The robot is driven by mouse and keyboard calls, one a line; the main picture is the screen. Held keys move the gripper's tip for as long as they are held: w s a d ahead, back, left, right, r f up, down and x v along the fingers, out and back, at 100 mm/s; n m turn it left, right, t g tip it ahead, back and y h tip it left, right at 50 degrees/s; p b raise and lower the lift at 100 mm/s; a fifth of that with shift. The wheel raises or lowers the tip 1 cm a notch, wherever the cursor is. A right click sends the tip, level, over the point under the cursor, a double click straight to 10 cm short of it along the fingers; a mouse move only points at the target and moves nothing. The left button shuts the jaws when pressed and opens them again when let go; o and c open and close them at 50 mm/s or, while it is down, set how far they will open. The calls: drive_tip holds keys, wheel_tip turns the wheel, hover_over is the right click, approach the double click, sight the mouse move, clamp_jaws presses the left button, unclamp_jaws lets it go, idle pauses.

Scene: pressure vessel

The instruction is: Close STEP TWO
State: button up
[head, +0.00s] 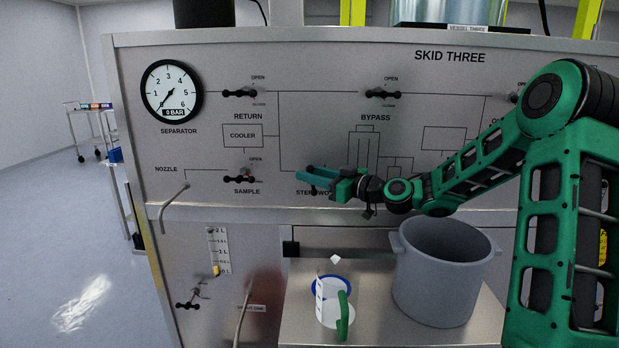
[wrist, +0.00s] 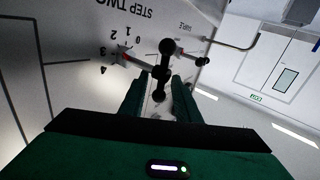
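The STEP TWO valve shows in the wrist view as a black bar handle (wrist: 163,70) with rounded ends, on a metal stem out of the panel. Its label and a scale from 0 to 4 are beside it. A small reddish mark sits near the scale; the setting it shows I cannot tell. My gripper (wrist: 159,92) is open, with the handle's near end between its fingers and apparent gaps on both sides. In the head view my gripper (head: 318,178) is in front of the panel and hides the STEP TWO handle and part of its label.
The SAMPLE valve (head: 239,180) is left of my gripper, with the nozzle (head: 168,212) farther left. RETURN (head: 240,94) and BYPASS (head: 383,94) valves are above. A grey pot (head: 440,285) and a white jug with a green handle (head: 330,310) stand on the shelf below.

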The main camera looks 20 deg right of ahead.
drive_tip(key=shift+c, duration=0.3)
clamp_jaws()
drive_tip(key=shift+d+f+m+t+y, duration=0.1)
drive_tip(key=shift+d+m+t+y, duration=0.05)
drive_tip(key=shift+m+t+y, duration=0.35)
drive_tip(key=shift+d+m+t, duration=0.15)
drive_tip(key=shift+m+t, duration=0.35)
drive_tip(key=shift+t, duration=0.1)
drive_tip(key=shift+o, duration=0.3)
unclamp_jaws()
